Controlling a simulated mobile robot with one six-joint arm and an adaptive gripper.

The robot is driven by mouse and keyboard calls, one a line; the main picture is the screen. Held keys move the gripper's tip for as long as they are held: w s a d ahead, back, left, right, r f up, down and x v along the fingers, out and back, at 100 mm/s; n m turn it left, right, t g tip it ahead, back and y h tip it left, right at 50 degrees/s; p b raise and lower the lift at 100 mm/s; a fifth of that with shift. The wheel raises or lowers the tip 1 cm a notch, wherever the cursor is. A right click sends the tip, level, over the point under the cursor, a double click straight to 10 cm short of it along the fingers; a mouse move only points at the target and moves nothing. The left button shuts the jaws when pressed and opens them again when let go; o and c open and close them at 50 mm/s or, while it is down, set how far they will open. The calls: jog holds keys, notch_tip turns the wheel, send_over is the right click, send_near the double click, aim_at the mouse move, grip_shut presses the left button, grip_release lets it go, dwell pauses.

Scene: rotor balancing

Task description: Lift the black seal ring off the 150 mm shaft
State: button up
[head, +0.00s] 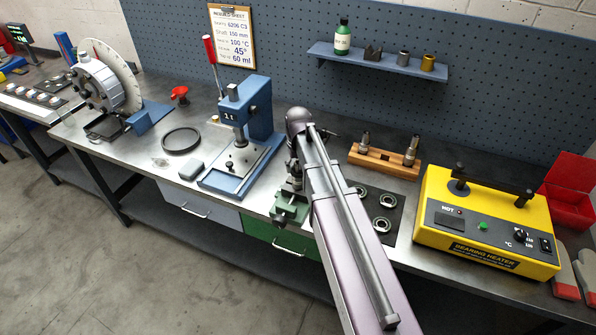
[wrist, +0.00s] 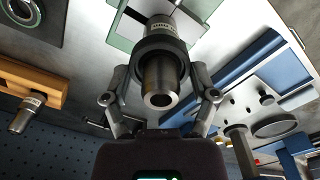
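In the wrist view a steel shaft (wrist: 161,80) with a hollow end points toward the camera. A black ring (wrist: 150,46) sits around it, below a label too small to read surely. The shaft stands at the green vise (wrist: 122,32), which also shows in the head view (head: 290,206). My gripper (wrist: 160,74) is open, one finger on each side of the shaft near the ring. The fingertips seem just apart from the ring; contact is hard to tell. In the head view my arm hides the shaft and most of my gripper.
A blue press (head: 250,115) stands left of the vise. A wooden rack (head: 384,159) with two shafts stands behind right, near a dark mat with several bearings (head: 380,225). A yellow bearing heater (head: 487,220) is further right.

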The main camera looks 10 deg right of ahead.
jog(key=shift+r, duration=0.1)
dwell(0.4)
notch_tip(320, 180, up, 10)
jog(key=p, duration=1)
dwell(0.6)
